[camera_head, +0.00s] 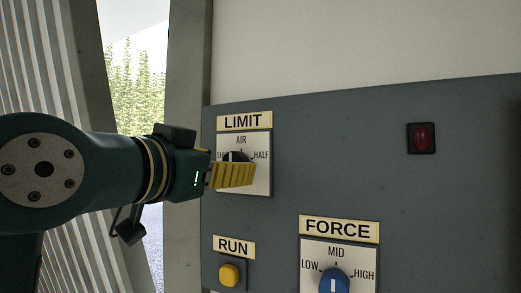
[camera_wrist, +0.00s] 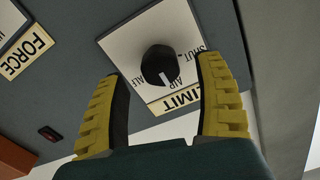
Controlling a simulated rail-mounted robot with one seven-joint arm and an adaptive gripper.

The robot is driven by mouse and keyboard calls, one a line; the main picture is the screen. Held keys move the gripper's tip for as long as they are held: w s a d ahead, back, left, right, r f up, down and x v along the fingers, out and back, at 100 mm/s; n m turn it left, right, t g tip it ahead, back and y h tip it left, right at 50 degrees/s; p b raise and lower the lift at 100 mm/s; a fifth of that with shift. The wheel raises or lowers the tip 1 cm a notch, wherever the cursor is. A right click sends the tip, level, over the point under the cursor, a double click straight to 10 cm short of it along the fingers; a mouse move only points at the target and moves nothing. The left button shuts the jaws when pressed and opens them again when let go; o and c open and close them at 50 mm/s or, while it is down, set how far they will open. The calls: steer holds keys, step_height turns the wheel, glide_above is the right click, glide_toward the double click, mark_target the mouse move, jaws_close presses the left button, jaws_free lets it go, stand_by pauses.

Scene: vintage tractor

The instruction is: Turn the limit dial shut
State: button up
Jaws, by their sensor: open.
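The limit dial is a black round knob (camera_wrist: 158,62) with a white pointer mark, on a white plate (camera_wrist: 128,42) marked SHUT, AIR and HALF. In the wrist view the mark points at or near AIR. In the head view the knob (camera_head: 237,156) shows just above my fingers, which partly hide it and the SHUT label. My gripper (camera_head: 250,174) has yellow ribbed fingers and is in front of the plate. In the wrist view my gripper (camera_wrist: 163,72) is open, with one finger on each side of the knob. I see gaps there; contact is not visible.
The grey panel (camera_head: 310,160) also carries a yellow RUN button (camera_head: 230,275), a blue FORCE knob (camera_head: 334,282) below right, and a red indicator (camera_head: 421,138) at right. A grey post (camera_head: 187,70) stands left of the panel.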

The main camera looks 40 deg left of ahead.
steer(key=p+x, duration=0.1)
steer(key=x, duration=0.2)
steer(key=shift+w, duration=0.15)
steer(key=c, duration=1.2)
